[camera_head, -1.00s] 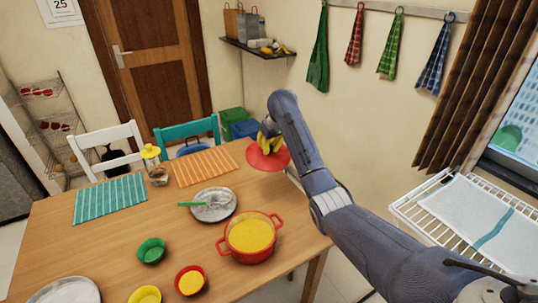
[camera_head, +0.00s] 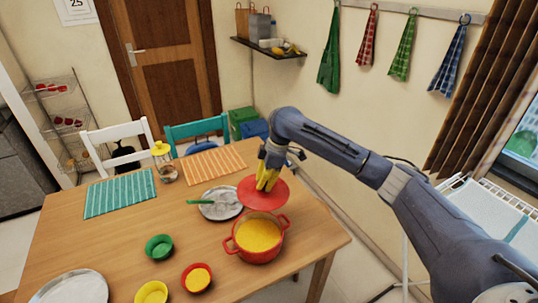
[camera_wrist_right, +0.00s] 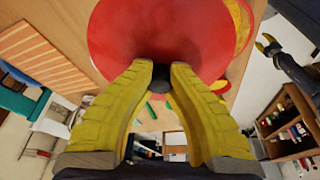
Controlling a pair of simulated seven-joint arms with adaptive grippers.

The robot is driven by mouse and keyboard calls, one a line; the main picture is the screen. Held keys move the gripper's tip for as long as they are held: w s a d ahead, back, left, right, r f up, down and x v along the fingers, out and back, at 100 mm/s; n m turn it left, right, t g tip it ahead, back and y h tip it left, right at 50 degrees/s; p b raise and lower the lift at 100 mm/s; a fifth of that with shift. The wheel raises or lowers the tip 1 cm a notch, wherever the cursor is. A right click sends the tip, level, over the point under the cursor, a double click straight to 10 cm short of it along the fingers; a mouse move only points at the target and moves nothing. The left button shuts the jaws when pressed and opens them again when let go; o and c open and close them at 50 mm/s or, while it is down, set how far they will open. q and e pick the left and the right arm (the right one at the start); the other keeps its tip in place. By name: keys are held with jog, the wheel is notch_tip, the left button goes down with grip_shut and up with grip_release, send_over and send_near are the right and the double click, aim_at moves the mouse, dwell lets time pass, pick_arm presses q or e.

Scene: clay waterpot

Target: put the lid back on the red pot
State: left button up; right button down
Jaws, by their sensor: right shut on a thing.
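The red pot (camera_head: 259,243) stands on the wooden table near its right edge, open, with yellow food inside. My right gripper (camera_head: 268,180) has yellow fingers and is shut on the knob of the red lid (camera_head: 262,195). It holds the lid in the air, just behind and above the pot, overlapping its far rim in the head view. In the right wrist view the lid (camera_wrist_right: 160,40) fills the top, its dark knob between the fingers (camera_wrist_right: 162,78). Part of the pot's yellow food (camera_wrist_right: 240,25) shows past the lid's edge. My left gripper is not in the head view.
A metal plate (camera_head: 228,208) with a green-handled utensil lies left of the lid. Green (camera_head: 159,247), red (camera_head: 197,278) and yellow (camera_head: 151,293) bowls stand left of the pot. A glass jar (camera_head: 165,168) and two placemats are farther back.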

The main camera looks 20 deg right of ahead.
jog(key=s+a+f+n+g, duration=0.1)
jog(key=s+a+f+n, duration=0.1)
jog(key=s+a+n, duration=0.45)
notch_tip(320, 180, down, 7)
jog(key=s+d+m, duration=0.1)
jog(key=shift+d+r, duration=0.2)
dwell(0.4)
jog(key=shift+s+f+m, duration=0.15)
jog(key=shift+f+m, duration=0.1)
dwell(1.9)
jog(key=shift+d, duration=0.1)
dwell(0.6)
jog(key=c, duration=0.8)
grip_release()
jog(key=shift+o, duration=0.2)
notch_tip(320, 180, up, 7)
dwell(0.7)
